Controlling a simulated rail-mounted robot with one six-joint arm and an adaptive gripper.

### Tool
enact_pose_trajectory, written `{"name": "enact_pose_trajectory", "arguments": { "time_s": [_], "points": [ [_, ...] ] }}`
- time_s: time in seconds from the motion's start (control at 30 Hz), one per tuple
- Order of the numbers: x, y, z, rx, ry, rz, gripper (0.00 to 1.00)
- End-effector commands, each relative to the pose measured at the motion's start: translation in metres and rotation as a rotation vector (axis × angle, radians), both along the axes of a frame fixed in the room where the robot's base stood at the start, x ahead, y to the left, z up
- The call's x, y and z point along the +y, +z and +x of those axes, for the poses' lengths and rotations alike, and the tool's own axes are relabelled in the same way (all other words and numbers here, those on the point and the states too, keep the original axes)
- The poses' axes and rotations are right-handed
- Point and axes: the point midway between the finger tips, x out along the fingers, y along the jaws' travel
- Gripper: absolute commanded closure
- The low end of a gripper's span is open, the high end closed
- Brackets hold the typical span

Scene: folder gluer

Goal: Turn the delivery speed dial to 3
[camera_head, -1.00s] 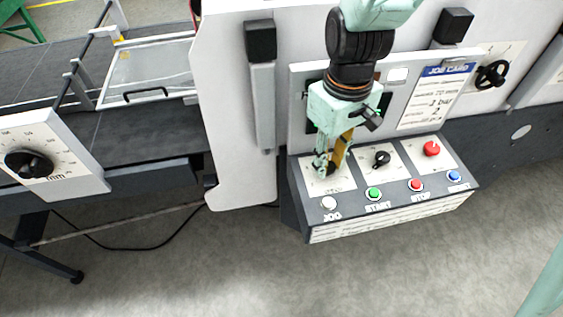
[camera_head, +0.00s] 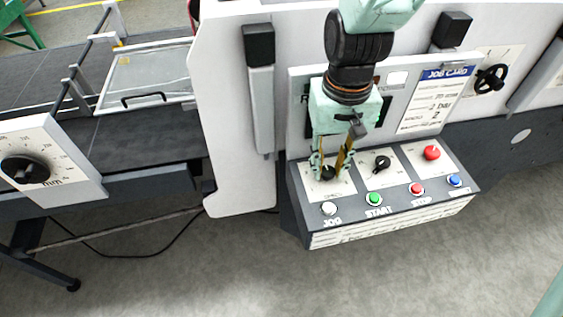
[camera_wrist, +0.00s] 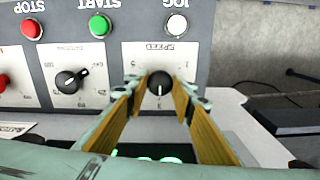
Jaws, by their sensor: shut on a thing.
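The speed dial (camera_head: 328,173) is a black knob on a white plate at the left of the control panel; it also shows in the wrist view (camera_wrist: 160,84). Its white pointer line points down in the wrist view, toward the arm side. My gripper (camera_head: 330,170) reaches down onto the dial. In the wrist view its fingers (camera_wrist: 160,88) stand on both sides of the knob, shut on it. The fingers partly hide the plate and scale.
A second black selector (camera_head: 382,163) and a red knob (camera_head: 432,152) sit to the right. The white JOG (camera_head: 329,208), green START (camera_head: 374,198), red STOP (camera_head: 417,188) and blue (camera_head: 454,180) buttons line the front. The job card (camera_head: 437,97) stands behind.

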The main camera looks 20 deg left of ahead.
Motion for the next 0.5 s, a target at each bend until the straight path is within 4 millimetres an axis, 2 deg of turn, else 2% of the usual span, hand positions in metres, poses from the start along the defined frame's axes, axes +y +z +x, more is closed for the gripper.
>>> {"name": "enact_pose_trajectory", "arguments": {
  "time_s": [0.3,0.33,0.47,0.5],
  "points": [
    [0.0038,0.0036,0.0025,-0.009,0.003,0.006,0.87],
    [0.0038,0.0035,0.0025,-0.009,0.003,0.006,0.75],
    [0.0032,0.0029,0.0016,-0.007,0.003,0.005,0.63],
    [0.0031,0.0027,0.0013,-0.007,0.003,0.005,0.63]
  ]
}}
